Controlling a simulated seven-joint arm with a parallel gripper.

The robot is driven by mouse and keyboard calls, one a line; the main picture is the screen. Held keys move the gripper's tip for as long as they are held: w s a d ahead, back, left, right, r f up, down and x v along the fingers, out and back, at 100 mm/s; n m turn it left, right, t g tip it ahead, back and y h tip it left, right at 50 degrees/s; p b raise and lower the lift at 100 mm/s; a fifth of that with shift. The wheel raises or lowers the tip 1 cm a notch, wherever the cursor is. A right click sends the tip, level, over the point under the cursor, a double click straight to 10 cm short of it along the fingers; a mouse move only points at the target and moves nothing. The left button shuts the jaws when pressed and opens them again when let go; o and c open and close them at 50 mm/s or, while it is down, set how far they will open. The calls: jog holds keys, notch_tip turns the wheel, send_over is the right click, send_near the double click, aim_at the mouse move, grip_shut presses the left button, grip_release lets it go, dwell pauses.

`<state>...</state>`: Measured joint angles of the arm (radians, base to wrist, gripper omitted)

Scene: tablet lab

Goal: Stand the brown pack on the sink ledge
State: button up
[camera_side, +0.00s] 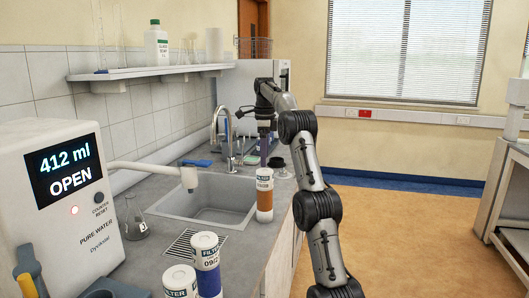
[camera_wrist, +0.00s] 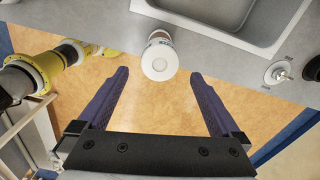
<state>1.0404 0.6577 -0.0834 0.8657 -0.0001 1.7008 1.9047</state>
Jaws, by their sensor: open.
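The brown pack (camera_side: 264,196), a cylinder with a white top and a brown label, stands upright on the sink ledge (camera_side: 238,236), the strip of counter right of the sink basin. The wrist view shows its round white top (camera_wrist: 160,60) close to the counter's edge. My gripper (camera_side: 264,150) is above the pack, pointing down. In the wrist view, my gripper (camera_wrist: 158,75) has its two purple fingers wide apart with nothing between them; the pack's top is just beyond the fingertips. I see no contact with the pack.
The sink basin (camera_side: 207,196) is left of the pack. Two filter packs (camera_side: 205,262) (camera_side: 180,282) stand near the front. A water dispenser (camera_side: 65,200) with a spout and a flask (camera_side: 134,218) are at left. A tap (camera_side: 228,135) rises behind the sink.

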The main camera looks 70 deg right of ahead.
jog(key=shift+r, duration=0.55)
jog(key=shift+w+a+r, duration=0.1)
jog(key=shift+w+a, duration=0.05)
jog(key=shift+a, duration=0.1)
jog(key=w+a+n, duration=0.3)
jog(key=a+n, duration=0.9)
jog(key=a, duration=0.9)
jog(key=s+a+f+n+t, duration=0.2)
jog(key=s+a+n, duration=0.4)
jog(key=a+n, duration=0.5)
jog(key=s+a+f+n+t, duration=0.3)
jog(key=s+a+f+n, duration=0.2)
jog(key=a+n, duration=0.5)
jog(key=shift+s+a+f+n+t, duration=0.15)
jog(key=shift+s+a+n+t, duration=0.2)
jog(key=shift+s+a, duration=0.85)
